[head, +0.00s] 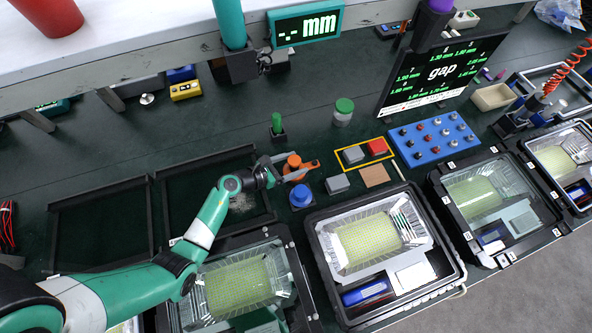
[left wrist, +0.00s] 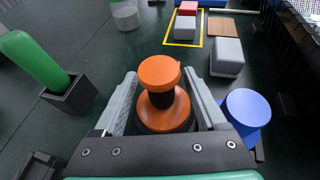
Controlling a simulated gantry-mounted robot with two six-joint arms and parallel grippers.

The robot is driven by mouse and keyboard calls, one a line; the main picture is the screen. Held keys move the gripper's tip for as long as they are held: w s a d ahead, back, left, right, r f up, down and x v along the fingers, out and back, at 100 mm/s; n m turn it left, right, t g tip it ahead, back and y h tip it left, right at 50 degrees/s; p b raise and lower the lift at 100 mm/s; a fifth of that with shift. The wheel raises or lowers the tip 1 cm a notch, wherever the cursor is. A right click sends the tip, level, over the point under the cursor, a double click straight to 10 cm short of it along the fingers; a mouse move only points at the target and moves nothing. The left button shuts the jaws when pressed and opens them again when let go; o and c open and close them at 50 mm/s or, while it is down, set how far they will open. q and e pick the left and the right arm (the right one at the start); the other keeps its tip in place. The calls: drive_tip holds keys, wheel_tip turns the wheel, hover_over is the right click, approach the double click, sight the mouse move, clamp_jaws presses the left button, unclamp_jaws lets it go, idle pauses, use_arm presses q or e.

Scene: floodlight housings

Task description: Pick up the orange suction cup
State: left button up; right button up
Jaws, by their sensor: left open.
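The orange suction cup (head: 294,163) stands upright on the dark bench in the head view. In the left wrist view the orange suction cup (left wrist: 159,75) shows a round orange top, a dark neck and a wider orange lower part. My left gripper (head: 288,168) is open, with one finger on each side of the cup. In the left wrist view the fingers of my left gripper (left wrist: 160,95) flank the cup; the left finger looks close to it, and I cannot tell whether either touches. The cup's base is partly hidden by the gripper body. My right gripper is not in view.
A blue suction cup (head: 301,194) stands close to the right. A green piece in a dark holder (head: 277,127) stands behind. A yellow-outlined area (head: 363,151) holds a grey and a red block; another grey block (head: 337,184) lies nearer. Floodlight housings (head: 383,240) line the front.

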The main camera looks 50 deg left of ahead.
use_arm(q)
drive_tip(key=shift+w+d+f, duration=0.1)
drive_tip(key=shift+w, duration=0.2)
clamp_jaws()
idle(1.2)
